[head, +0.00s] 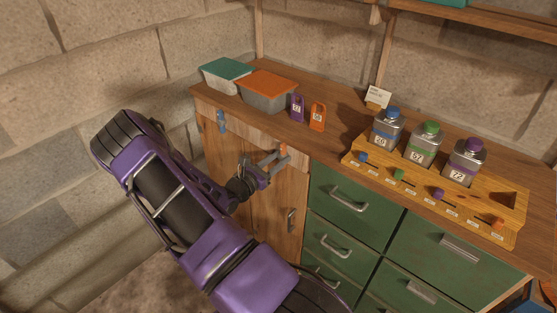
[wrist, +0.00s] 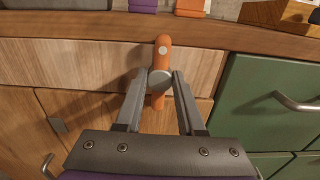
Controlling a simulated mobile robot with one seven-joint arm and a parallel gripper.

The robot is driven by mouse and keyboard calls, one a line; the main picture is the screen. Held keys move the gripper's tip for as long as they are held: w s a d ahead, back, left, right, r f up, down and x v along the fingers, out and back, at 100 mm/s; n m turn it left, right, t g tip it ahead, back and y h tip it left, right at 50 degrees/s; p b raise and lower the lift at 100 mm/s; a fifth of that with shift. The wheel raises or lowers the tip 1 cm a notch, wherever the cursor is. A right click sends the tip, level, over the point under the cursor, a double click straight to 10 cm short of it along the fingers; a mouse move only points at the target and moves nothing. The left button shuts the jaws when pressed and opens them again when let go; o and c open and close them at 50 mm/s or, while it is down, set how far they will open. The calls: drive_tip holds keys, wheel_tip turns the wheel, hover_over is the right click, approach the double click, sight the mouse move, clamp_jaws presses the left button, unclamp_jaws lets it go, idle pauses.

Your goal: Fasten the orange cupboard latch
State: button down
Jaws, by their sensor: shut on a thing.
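The orange cupboard latch (wrist: 162,48) is on the wooden cupboard front just below the worktop edge. In the wrist view it stands upright, with a grey round hub at its middle and an orange lower end below. My gripper (wrist: 161,78) has its two grey fingers closed in on the latch at the hub. In the head view the latch (head: 283,148) shows as a small orange piece at my gripper (head: 272,160), partly hidden by the fingers. The wooden cupboard doors (head: 240,185) below look closed.
A blue latch (head: 221,121) is further left on the cupboard. Green drawers (head: 355,205) with metal handles are on the right.

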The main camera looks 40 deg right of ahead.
drive_tip(key=c, duration=0.5)
unclamp_jaws()
drive_tip(key=shift+a, duration=0.1)
drive_tip(key=a, duration=0.5)
drive_tip(key=s+a, duration=0.1)
drive_tip(key=a, duration=0.5)
drive_tip(key=a+p, duration=0.1)
drive_tip(key=a, duration=0.5)
drive_tip(key=shift+s+a, duration=0.15)
drive_tip(key=shift+s, duration=0.1)
